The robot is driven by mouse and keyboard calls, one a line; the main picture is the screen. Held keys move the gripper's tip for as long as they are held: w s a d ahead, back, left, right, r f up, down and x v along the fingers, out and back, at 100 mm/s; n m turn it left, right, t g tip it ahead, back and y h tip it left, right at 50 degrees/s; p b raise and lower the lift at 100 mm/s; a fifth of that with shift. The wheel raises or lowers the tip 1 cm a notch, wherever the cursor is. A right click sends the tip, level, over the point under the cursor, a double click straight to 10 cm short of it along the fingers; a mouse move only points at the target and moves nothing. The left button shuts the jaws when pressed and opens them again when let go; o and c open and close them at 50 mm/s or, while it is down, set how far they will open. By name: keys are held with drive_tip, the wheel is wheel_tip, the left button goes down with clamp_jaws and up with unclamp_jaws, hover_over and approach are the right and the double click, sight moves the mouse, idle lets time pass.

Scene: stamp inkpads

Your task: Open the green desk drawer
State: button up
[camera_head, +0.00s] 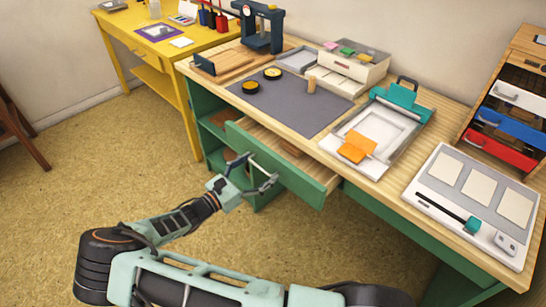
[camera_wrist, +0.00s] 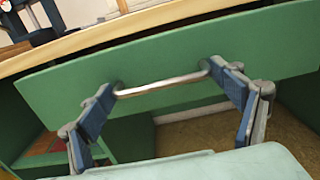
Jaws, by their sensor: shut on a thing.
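The green desk drawer (camera_head: 301,186) is part way out from under the wooden desktop, and its pale wooden inside shows behind the green front in the head view. The green front also shows in the wrist view (camera_wrist: 150,65). It carries a metal bar handle (camera_wrist: 160,87). My gripper (camera_head: 262,171) is in front of the drawer. A brown item (camera_head: 291,149) lies inside the drawer, partly hidden.
A yellow table (camera_head: 150,50) stands at the back left. The floor in front of the drawer is clear beside my arm.

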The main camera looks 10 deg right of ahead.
drive_tip(key=b+v, duration=0.2)
drive_tip(key=v, duration=1.7)
drive_tip(key=shift+a, duration=0.3)
drive_tip(key=shift+r, duration=0.15)
drive_tip(key=o, duration=1.4)
drive_tip(key=v, duration=1.2)
drive_tip(key=shift+s, duration=0.1)
